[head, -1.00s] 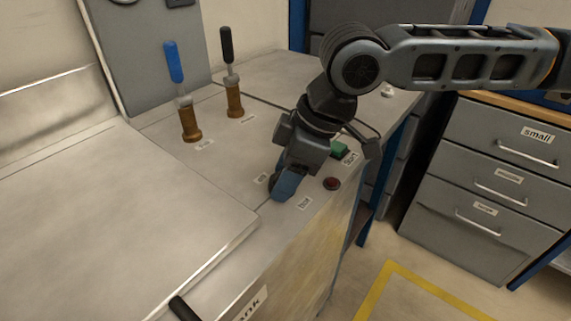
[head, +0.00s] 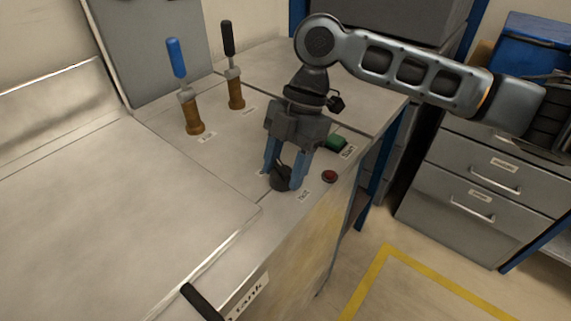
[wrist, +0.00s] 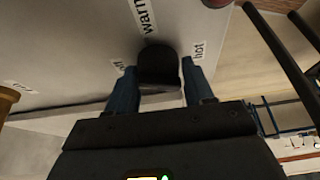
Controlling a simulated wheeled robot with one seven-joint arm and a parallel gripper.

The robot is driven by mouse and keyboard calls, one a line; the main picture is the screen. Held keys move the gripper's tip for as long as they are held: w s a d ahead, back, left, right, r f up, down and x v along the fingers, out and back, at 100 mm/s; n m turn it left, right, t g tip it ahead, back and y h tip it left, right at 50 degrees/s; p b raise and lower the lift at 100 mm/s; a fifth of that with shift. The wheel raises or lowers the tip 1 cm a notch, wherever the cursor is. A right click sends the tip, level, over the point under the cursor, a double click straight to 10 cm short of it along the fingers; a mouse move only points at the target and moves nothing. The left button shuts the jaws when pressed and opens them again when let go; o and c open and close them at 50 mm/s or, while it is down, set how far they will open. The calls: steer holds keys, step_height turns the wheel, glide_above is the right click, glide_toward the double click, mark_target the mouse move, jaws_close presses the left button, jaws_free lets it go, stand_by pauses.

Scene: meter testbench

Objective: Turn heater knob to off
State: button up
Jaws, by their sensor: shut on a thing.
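The black heater knob (head: 280,178) stands on the metal bench top near its front edge. My gripper (head: 283,176) points down over it, with one blue finger on each side, shut on the knob. In the wrist view the knob (wrist: 158,66) sits between the fingers (wrist: 157,82). Around it are the labels "warm" (wrist: 145,14), "hot" (wrist: 199,50) and, partly covered by a finger, "off" (wrist: 118,66). I cannot tell for sure which label the knob points to.
A red button (head: 330,176) and a green button (head: 336,142) are close to the right of my gripper. Two levers, blue-handled (head: 176,58) and black-handled (head: 227,40), stand behind to the left. A black handle (head: 203,302) is at the front. The left bench surface is clear.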

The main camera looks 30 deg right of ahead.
steer(key=shift+w+n+g+h+b, duration=0.1)
steer(key=shift+n+g+h+b, duration=0.2)
steer(key=shift+n, duration=0.85)
steer(key=shift+w+n+g+h+b, duration=0.15)
steer(key=shift+n+g, duration=0.25)
steer(key=shift+n, duration=0.75)
steer(key=o, duration=1)
steer(key=shift+c, duration=0.2)
steer(key=v, duration=0.7)
steer(key=shift+r, duration=0.35)
steer(key=shift+w, duration=0.1)
